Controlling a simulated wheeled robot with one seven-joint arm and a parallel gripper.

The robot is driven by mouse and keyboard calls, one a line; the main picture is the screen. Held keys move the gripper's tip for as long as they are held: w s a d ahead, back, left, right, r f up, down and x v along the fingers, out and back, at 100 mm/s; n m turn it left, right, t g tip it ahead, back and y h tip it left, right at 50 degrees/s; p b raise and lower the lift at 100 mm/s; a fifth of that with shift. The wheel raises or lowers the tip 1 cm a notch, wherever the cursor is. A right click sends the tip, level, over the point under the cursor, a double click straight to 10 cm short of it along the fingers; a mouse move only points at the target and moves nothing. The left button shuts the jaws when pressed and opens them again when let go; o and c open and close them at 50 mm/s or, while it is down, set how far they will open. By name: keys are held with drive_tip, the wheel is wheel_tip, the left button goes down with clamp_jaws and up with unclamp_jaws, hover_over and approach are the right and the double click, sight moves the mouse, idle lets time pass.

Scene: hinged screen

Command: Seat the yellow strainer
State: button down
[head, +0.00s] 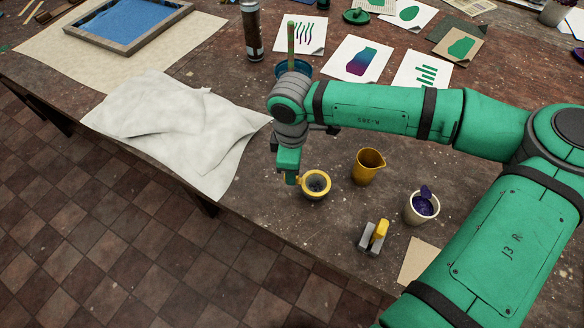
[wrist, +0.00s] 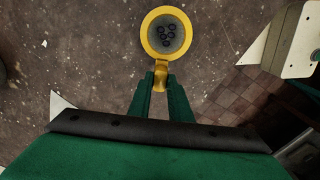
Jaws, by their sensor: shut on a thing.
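The yellow strainer (head: 326,178) is a round yellow ring with a grey middle and a short handle. In the wrist view the strainer (wrist: 147,36) shows several small dark rings or holes in its grey middle. My gripper (head: 292,180) is shut on its handle, left of the ring in the head view. In the wrist view my gripper (wrist: 161,84) has its two green fingers on either side of the yellow handle. The strainer looks level near the table's front edge. I cannot tell whether it rests on something or hangs just above the table.
A crumpled white cloth (head: 165,130) lies left. Painted cards lie at the back. The table edge runs close in front.

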drive_tip(key=shift+f, duration=0.15)
drive_tip(key=c, duration=1.5)
unclamp_jaws()
drive_tip(key=shift+c, duration=0.2)
drive_tip(key=shift+o, duration=1.2)
drive_tip(key=shift+d, duration=0.1)
drive_tip(key=shift+o, duration=0.4)
drive_tip(key=shift+a, duration=0.2)
drive_tip(key=shift+d+r, duration=0.1)
drive_tip(key=shift+r, duration=3.9)
